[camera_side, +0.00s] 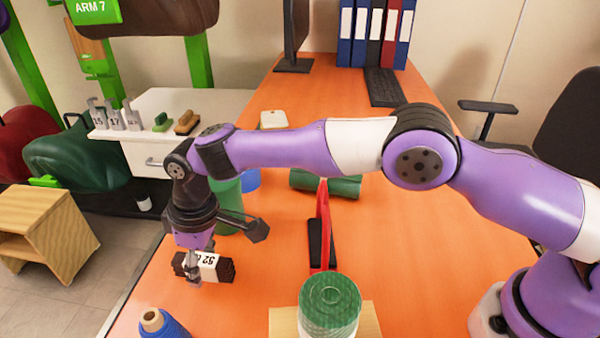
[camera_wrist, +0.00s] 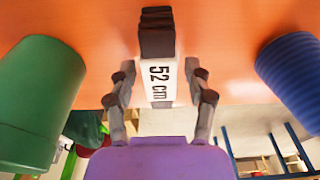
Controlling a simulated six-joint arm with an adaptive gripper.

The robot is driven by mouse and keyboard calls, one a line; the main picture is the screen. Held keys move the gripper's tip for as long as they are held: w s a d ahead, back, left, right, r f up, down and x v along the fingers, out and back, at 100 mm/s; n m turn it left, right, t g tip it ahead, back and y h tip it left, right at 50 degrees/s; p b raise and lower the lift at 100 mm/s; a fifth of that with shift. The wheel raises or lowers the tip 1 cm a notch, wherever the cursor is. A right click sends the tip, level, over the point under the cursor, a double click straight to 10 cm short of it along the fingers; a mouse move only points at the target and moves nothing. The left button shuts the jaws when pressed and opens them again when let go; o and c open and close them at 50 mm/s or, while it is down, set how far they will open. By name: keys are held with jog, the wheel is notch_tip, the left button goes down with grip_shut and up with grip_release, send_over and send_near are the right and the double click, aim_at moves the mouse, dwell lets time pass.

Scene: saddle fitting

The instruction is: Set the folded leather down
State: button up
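The folded leather (camera_wrist: 158,35) is a dark brown folded bundle with a white band marked "52 cm". In the side view the folded leather (camera_side: 226,269) is low over the orange desk, close to its left edge. I cannot tell whether it rests on the desk. My gripper (camera_side: 195,272) points down at it, one finger in front of the band. In the wrist view my gripper (camera_wrist: 160,70) has a finger on each side of the band, with a narrow gap showing, clearer on the right. It looks open around the leather.
A green cylinder (camera_wrist: 38,100) stands behind the gripper, and a blue ribbed spool (camera_side: 163,325) is in front. A green roll on a wooden block (camera_side: 368,318) is at front centre. A red upright piece (camera_side: 323,225) stands mid-desk. Bare desk (camera_side: 255,290) lies right of the leather.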

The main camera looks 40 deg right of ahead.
aim_at(210, 259)
notch_tip(210, 259, up, 12)
jog(key=s+d, duration=0.1)
jog(key=s+d+r+m+t, duration=0.1)
jog(key=d+r+m, duration=0.1)
jog(key=d+r, duration=0.4)
jog(key=s+d+r+m+t, duration=0.1)
jog(key=s+d+r+m, duration=0.15)
jog(key=d, duration=0.45)
jog(key=s+d+f+m+t, duration=0.1)
jog(key=s+d+f+m, duration=0.1)
jog(key=s+d, duration=0.5)
jog(key=s+d+f+m+t+h, duration=0.1)
jog(key=s+d+f+m, duration=0.1)
jog(key=s+d, duration=0.5)
jog(key=shift+d+t, duration=0.3)
jog(key=shift+d, duration=0.2)
jog(key=shift+m, duration=0.25)
